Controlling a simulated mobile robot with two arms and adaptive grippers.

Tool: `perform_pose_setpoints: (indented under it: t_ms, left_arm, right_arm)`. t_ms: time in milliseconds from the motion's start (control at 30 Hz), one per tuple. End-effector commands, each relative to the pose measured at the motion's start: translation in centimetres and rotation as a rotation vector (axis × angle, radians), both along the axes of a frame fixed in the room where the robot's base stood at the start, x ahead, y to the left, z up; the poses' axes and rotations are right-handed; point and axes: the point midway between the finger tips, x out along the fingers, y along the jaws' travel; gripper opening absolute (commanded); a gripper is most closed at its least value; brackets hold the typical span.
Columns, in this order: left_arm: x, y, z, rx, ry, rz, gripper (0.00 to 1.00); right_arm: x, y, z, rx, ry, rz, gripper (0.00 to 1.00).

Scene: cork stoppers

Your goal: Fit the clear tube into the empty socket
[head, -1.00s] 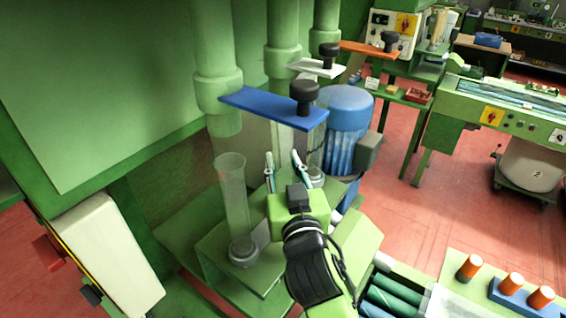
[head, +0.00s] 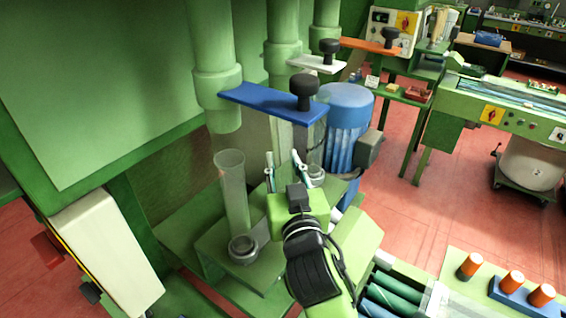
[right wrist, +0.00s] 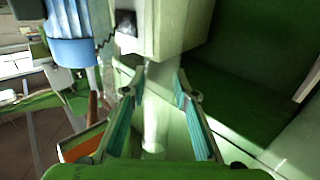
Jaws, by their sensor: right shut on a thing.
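My right gripper (head: 281,155) is shut on a clear tube, which shows pale between the two fingers in the right wrist view (right wrist: 155,112). In the head view its lower part is hidden behind my gripper, so I cannot tell how its lower end stands to a socket. Another clear tube (head: 232,190) stands to the left of my gripper, its lower end at a round grey socket (head: 243,253) on the green base. A further clear tube (head: 317,140) stands behind and right of the fingers. My left gripper is not in view.
A blue bar (head: 255,103) with a black knob hangs above my gripper. White (head: 312,64) and orange (head: 365,46) bars sit farther back. Green columns (head: 210,45) rise behind. A blue motor (head: 345,120) stands right of the fingers. A pale box (head: 108,255) is front left.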

Motion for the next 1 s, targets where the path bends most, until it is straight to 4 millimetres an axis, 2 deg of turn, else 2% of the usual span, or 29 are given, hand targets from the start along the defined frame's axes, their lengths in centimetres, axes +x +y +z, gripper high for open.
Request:
perform_pose_setpoints:
  t_ms: [933, 967, 1000]
  left_arm:
    - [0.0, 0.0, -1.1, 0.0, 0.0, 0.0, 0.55]
    - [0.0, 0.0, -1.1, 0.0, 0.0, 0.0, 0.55]
    - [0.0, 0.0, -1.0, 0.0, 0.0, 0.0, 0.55]
  right_arm:
    - [0.0, 0.0, -1.5, 0.0, 0.0, -0.001, 0.05]
    - [0.0, 0.0, -1.4, 0.0, -0.001, 0.0, 0.32]
    - [0.0, 0.0, -1.4, 0.0, -0.001, 0.0, 0.42]
